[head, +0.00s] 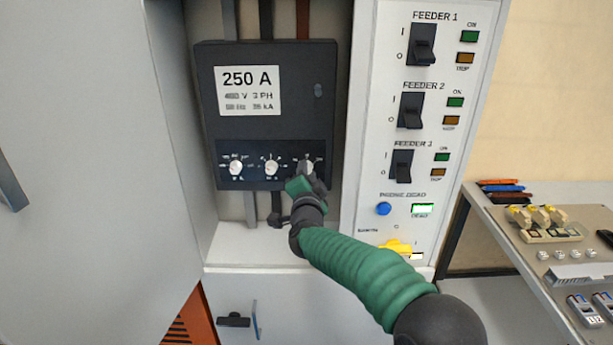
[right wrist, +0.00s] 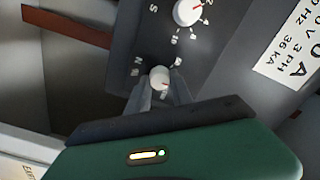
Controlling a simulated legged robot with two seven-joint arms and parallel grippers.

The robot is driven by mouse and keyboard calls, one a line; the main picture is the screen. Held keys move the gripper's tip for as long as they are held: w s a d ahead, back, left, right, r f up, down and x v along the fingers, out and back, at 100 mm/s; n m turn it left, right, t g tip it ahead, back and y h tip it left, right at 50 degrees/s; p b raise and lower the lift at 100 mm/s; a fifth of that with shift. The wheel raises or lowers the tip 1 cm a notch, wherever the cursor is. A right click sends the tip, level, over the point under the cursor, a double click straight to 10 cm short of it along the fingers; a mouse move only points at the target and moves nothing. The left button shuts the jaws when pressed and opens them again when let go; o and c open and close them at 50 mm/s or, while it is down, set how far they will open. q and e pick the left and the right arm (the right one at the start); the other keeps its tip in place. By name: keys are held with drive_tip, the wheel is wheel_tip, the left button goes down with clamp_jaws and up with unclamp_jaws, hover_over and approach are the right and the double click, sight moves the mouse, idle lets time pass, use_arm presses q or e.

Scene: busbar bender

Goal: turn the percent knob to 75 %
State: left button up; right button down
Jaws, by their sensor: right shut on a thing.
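Three white knobs sit in a row on the dark lower panel of the 250 A breaker (head: 318,120): a left knob (head: 236,168), a middle knob (head: 271,167) and a right knob (head: 306,166). The print around them is too small to tell which one is in percent. My right gripper (head: 305,175) is shut on the right knob, coming from below and in front. In the right wrist view this knob (right wrist: 159,77) sits between the two grey fingertips, with a small red mark on its face. Another knob (right wrist: 187,12) stands free beyond it. My left gripper is out of view.
A white panel right of the breaker carries three black feeder switches (head: 422,45), a blue button (head: 383,208) and a yellow part (head: 395,247). The cabinet wall (head: 170,100) closes the left side. A bench (head: 480,215) with small parts stands at right.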

drive_tip(key=shift+f, duration=0.15)
drive_tip(key=c, duration=1.1)
unclamp_jaws()
drive_tip(key=shift+s, duration=0.1)
drive_tip(key=s+b, duration=0.1)
drive_tip(key=s, duration=1.5)
drive_tip(key=shift+s, duration=0.3)
